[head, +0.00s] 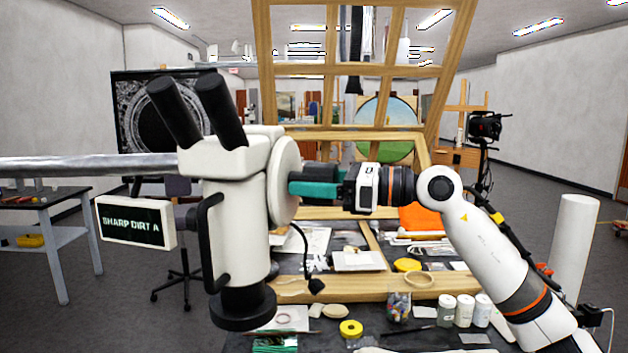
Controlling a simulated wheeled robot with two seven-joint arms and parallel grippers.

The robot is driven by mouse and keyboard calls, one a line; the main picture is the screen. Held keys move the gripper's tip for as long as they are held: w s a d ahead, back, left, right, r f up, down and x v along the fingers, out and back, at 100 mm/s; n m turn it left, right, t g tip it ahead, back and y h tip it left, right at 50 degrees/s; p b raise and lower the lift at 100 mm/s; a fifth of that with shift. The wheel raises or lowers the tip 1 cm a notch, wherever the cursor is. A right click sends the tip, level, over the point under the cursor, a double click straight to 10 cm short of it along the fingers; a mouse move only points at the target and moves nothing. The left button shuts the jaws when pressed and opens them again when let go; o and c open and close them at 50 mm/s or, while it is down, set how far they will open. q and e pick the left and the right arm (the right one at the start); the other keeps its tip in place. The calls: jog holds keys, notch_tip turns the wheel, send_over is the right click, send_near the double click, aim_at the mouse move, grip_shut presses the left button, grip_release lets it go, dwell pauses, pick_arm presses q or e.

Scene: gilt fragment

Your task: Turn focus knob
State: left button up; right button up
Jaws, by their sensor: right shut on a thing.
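A white stereo microscope (236,180) with two black eyepieces hangs on a grey metal boom arm at centre left. A round white disc (285,180) is on its right side. The black focus knob (318,171) sticks out to the right from this disc. My right gripper (302,184) reaches in from the right, its teal finger lying along the knob. It is shut on the knob, and the finger hides part of it. My left gripper is not in view.
A small screen (136,222) reading "SHARP DIRT A" is attached left of the microscope. Below, the worktable holds a wooden frame (370,289), white-lidded jars (464,309), a yellow roll (351,329) and papers. A wooden lattice rises behind my right arm.

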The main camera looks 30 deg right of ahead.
jog(key=shift+m, duration=0.6)
jog(key=o, duration=1)
jog(key=shift+s+d, duration=0.1)
jog(key=shift+d, duration=0.1)
jog(key=shift+b+v, duration=3.5)
jog(key=shift+v, duration=2.3)
